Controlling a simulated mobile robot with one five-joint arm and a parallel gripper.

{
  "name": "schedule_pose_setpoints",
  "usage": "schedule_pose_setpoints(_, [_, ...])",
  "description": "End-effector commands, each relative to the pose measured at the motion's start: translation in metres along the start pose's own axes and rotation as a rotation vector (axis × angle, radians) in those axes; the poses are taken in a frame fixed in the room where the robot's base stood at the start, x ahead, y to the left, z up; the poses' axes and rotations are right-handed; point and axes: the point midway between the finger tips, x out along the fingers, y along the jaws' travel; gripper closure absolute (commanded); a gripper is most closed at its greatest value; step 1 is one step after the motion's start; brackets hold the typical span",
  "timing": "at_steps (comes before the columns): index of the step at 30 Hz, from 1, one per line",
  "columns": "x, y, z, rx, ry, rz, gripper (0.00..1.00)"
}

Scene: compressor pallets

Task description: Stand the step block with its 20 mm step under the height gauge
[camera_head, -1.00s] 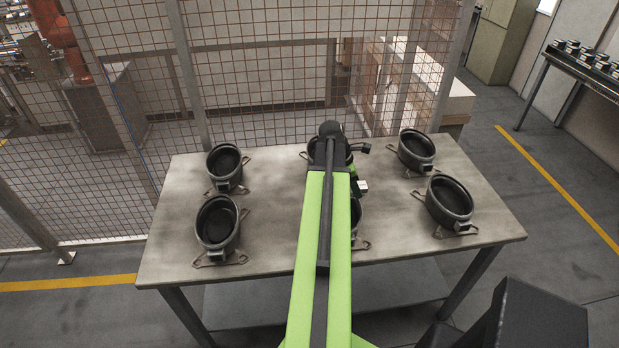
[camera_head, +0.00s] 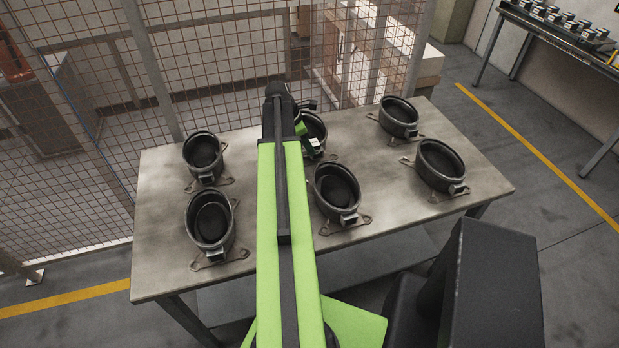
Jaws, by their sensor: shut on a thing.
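My gripper (camera_head: 312,148) is at the end of my green arm, over the far middle of the table, in front of a dark pot-shaped compressor shell. It is small here and its fingers are hard to make out. A small pale piece (camera_head: 314,142) shows at its tip and appears to be the step block, held in the jaws. Its steps and which way it faces are too small to tell. I cannot make out a height gauge in this view.
A metal table (camera_head: 160,240) bears several dark shells on brackets, in two rows. A mesh fence (camera_head: 220,60) stands behind it. A bench with several small dark parts (camera_head: 560,22) is at the upper right. Open floor with a yellow line (camera_head: 540,155) lies between.

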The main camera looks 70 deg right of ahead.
Motion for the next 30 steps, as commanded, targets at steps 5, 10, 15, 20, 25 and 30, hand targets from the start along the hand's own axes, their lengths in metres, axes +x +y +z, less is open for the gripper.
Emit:
schedule_pose_setpoints(5, [0.052,0.0,-0.021,0.001,-0.001,0.0,1.0])
schedule_pose_setpoints(10, [0.077,0.0,-0.031,0.001,-0.001,-0.001,1.0])
schedule_pose_setpoints(15, [0.076,0.0,-0.03,0.002,-0.001,-0.001,1.0])
schedule_pose_setpoints(20, [0.092,0.0,-0.037,0.002,-0.001,-0.001,1.0])
schedule_pose_setpoints(25, [0.118,-0.001,-0.047,0.002,-0.001,-0.001,1.0])
schedule_pose_setpoints(30, [0.117,-0.001,-0.046,0.002,-0.001,-0.001,1.0])
